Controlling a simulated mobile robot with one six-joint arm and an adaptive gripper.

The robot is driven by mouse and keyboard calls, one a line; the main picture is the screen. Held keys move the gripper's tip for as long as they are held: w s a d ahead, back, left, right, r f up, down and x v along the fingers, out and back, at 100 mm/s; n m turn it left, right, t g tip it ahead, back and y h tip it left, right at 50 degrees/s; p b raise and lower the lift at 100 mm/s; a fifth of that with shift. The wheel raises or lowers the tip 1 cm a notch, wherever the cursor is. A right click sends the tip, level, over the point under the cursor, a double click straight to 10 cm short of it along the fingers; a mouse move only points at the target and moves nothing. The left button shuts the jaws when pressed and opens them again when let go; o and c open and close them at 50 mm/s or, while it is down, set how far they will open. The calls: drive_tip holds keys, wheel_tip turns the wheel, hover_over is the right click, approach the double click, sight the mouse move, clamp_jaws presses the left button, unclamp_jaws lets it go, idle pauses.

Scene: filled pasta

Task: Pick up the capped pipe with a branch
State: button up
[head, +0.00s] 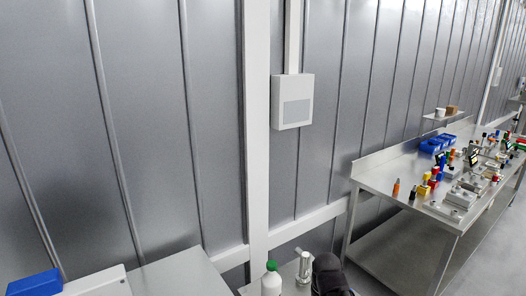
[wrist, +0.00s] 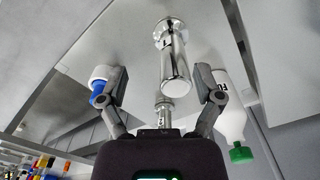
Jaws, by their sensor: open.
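The capped pipe with a branch (head: 304,266) is a shiny metal cylinder standing at the near edge of the head view, right of a bottle. In the wrist view the pipe (wrist: 174,62) lies ahead of my gripper (wrist: 161,84), in line with the gap between the fingers. A smaller metal piece (wrist: 163,112) shows below its end there; I cannot tell if it is the branch. My gripper is open, with one finger on each side of the pipe and no visible contact. In the head view my dark gripper (head: 328,274) is just right of the pipe, its fingers hidden.
A white bottle with a green cap (head: 271,279) stands left of the pipe; it is close outside the right finger in the wrist view (wrist: 232,115). A white and blue item (wrist: 99,84) is close to the left finger. A steel bench (head: 380,178) with many small items stands right.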

wheel_tip(320, 180, up, 9)
drive_tip(key=n+p, duration=0.1)
drive_tip(key=p, duration=0.8)
hover_over(306, 254)
drive_tip(key=shift+w, duration=0.25)
drive_tip(key=shift+f, duration=0.15)
wheel_tip(306, 254, down, 8)
drive_tip(key=b, duration=0.8)
drive_tip(key=shift+f+b, duration=0.15)
drive_tip(key=shift+b, duration=0.15)
drive_tip(key=f+b, duration=0.3)
drive_tip(key=shift+s+a+f, duration=0.1)
drive_tip(key=shift+s+f, duration=0.1)
drive_tip(key=shift+s, duration=0.15)
drive_tip(key=shift+f+b, duration=0.9)
drive_tip(key=shift+b, duration=0.2)
drive_tip(key=shift+c, duration=0.2)
clamp_jaws()
